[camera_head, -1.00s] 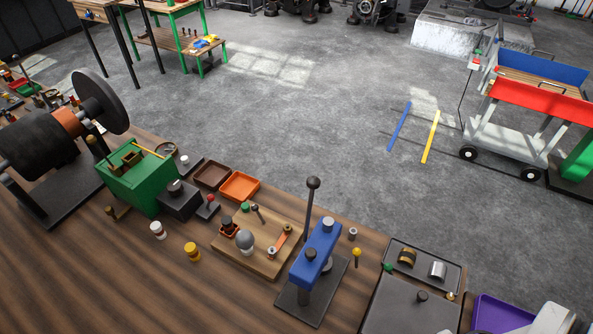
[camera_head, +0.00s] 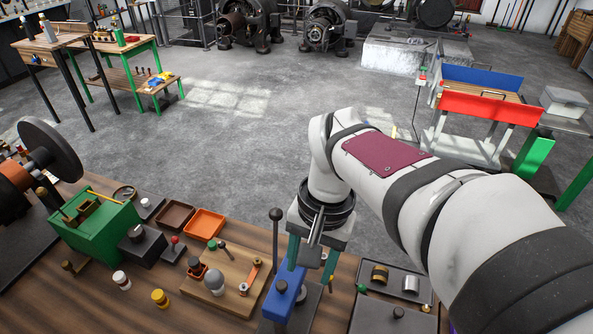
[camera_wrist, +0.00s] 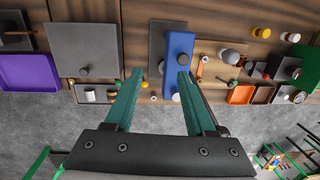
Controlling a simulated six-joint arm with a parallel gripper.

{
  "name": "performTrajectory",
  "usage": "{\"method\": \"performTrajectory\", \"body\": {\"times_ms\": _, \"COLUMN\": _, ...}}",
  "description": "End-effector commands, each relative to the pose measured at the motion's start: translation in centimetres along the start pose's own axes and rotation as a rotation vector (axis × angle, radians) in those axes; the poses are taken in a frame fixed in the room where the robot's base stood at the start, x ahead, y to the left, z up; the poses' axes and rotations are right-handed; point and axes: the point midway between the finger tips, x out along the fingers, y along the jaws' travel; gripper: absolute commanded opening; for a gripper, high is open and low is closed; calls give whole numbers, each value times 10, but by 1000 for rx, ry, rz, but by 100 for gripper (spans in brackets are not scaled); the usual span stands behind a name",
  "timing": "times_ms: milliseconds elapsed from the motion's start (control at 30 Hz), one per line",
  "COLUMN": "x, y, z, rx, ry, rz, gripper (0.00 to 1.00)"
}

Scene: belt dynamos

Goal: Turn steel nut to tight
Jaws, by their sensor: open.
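Several small round steel pieces show, and I cannot tell surely which is the steel nut. One pale steel piece (camera_wrist: 177,97) sits at the far end of the blue block (camera_wrist: 181,72) on its dark base. Another lies at the end of a copper strip (camera_head: 251,273) on the wooden board (camera_head: 232,265). A small pale ring (camera_wrist: 153,98) is beside the blue block. My gripper (camera_head: 310,260) is open and empty, above the bench near the blue block. In the wrist view, one finger overlaps the block's edge. The arm hides part of the block's surroundings in the head view.
A tall dark lever with a ball top (camera_head: 275,215) rises close beside the blue block. A green box (camera_head: 95,225), orange tray (camera_head: 205,223) and brown tray (camera_head: 175,215) stand left. A grey tray (camera_head: 424,277) with metal cylinders lies right. A purple tray (camera_wrist: 28,72) is farther off.

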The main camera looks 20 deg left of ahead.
Motion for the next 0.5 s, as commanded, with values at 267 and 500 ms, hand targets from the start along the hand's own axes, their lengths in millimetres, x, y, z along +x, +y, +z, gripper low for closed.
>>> {"method": "performTrajectory", "body": {"times_ms": 267, "x": 70, "y": -151, "z": -27, "rx": -292, "ry": 44, "rz": 86, "gripper": 55}}
{"method": "performTrajectory", "body": {"times_ms": 500, "x": 111, "y": -153, "z": -33, "rx": -307, "ry": 55, "rz": 98, "gripper": 55}}
